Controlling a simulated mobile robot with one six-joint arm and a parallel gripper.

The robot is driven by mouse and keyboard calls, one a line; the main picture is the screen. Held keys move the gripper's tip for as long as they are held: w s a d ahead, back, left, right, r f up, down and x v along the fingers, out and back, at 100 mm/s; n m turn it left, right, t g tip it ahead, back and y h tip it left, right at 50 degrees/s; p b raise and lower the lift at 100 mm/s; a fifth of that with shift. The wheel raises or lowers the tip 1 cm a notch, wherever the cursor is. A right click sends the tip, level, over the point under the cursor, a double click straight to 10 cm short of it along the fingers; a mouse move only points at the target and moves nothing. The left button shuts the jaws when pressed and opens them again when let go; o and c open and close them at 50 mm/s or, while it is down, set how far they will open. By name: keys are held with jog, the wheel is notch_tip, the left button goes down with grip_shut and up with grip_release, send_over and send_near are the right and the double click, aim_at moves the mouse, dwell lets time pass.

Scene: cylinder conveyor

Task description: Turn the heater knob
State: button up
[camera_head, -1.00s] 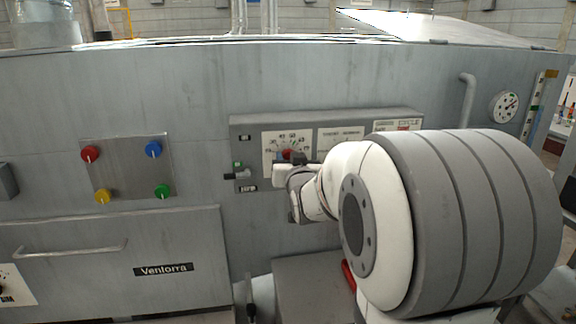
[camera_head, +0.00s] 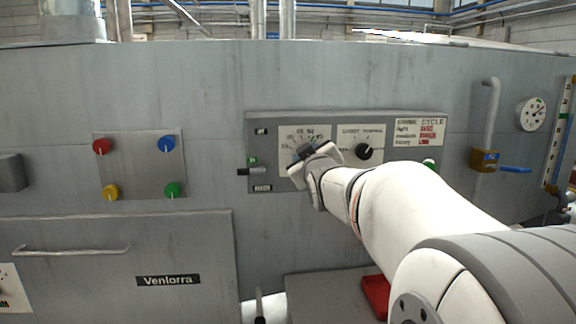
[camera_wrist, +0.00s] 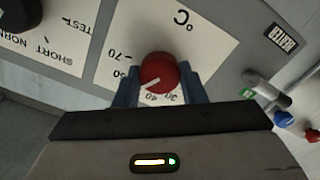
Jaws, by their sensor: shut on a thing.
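The heater knob (camera_wrist: 158,72) is red and round with a white pointer line. In the wrist view it sits on a white °C dial plate (camera_wrist: 196,38) with printed numbers. The pointer is towards the lower left, near the middle numbers. My gripper (camera_wrist: 160,88) has its two blue fingers on either side of the knob, shut on it. In the head view my gripper (camera_head: 304,152) is at the dial plate (camera_head: 290,136) on the grey control panel and hides the knob.
A blue-handled valve (camera_head: 514,169) is further right. A panel with coloured knobs (camera_head: 150,182) is at the left.

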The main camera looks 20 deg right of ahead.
jog(key=shift+r, duration=0.15)
dwell(0.3)
jog(key=o, duration=1)
jog(key=s+a, duration=0.1)
jog(key=s, duration=0.6)
jog(key=shift+s+a+b, duration=0.3)
jog(key=shift+b, duration=0.05)
